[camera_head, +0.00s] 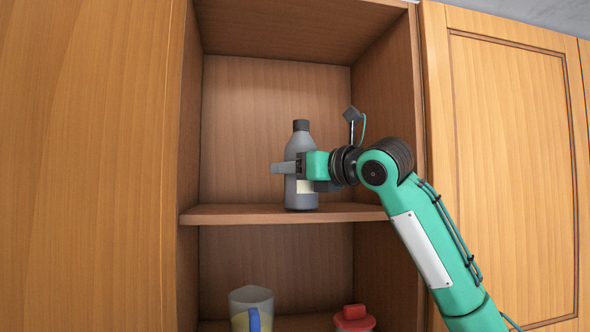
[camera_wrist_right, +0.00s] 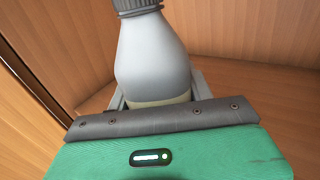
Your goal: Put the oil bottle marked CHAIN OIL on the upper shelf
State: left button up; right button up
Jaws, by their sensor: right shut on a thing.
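A grey oil bottle (camera_head: 299,144) with a dark cap and a pale label stands upright at the upper shelf (camera_head: 240,214) of the open cabinet. Its base looks level with the shelf board; I cannot tell for sure whether it touches. The label's words cannot be read. My right gripper (camera_head: 293,169) is shut around the bottle's middle, coming from the right. In the right wrist view the bottle (camera_wrist_right: 152,55) sits upright between the fingers, its lower part hidden by the gripper. My left gripper is not in view.
The lower shelf (camera_head: 290,322) holds a clear jug (camera_head: 251,301) with a blue handle and a red-lidded container (camera_head: 354,318). Closed wooden doors flank the opening, the right one (camera_head: 510,150) behind my arm. The upper shelf is otherwise empty, with room left of the bottle.

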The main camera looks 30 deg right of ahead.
jog(key=shift+f, duration=0.2)
jog(key=o, duration=1.3)
jog(key=shift+s+d+f+b, duration=0.15)
jog(key=shift+s+d+b, duration=0.1)
jog(key=shift+s+b, duration=0.3)
jog(key=shift+r+b+v, duration=0.15)
jog(key=shift+b+v, duration=1.1)
jog(key=shift+v, duration=1.95)
jog(key=shift+r+b+v, duration=0.1)
jog(key=shift+b+v, duration=1.15)
jog(key=shift+v, duration=1.95)
jog(key=shift+a, duration=0.1)
grip_shut()
